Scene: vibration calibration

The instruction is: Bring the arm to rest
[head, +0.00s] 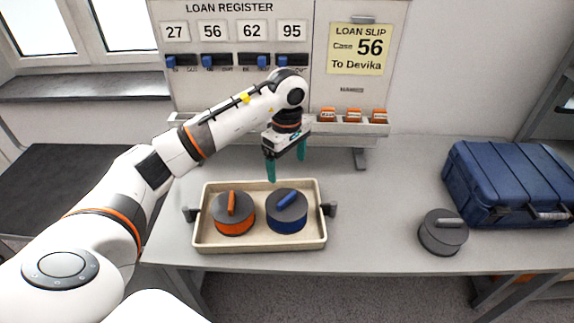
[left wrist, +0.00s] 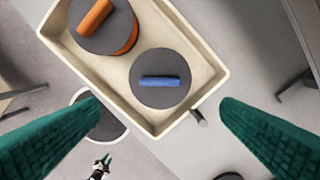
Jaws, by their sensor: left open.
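My left gripper (head: 286,165) is open and empty, with green fingers pointing down. It hangs above the back edge of the cream tray (head: 260,249), apart from everything below. In the left wrist view its two fingers (left wrist: 160,135) stand wide apart, with the tray (left wrist: 205,30) beyond them. The tray holds an orange round weight (head: 234,223) with an orange handle and a blue round weight (head: 287,221) with a blue handle. Both also show in the left wrist view, the orange one (left wrist: 112,30) and the blue one (left wrist: 160,95). My right gripper is not in the head view.
The loan register board (head: 240,40) stands behind, with sliders and a slip reading Case 56, To Devika (head: 358,50). Orange tags (head: 352,115) sit on its ledge. A grey weight (head: 443,236) and a blue case (head: 510,185) are at right. The table between tray and grey weight is clear.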

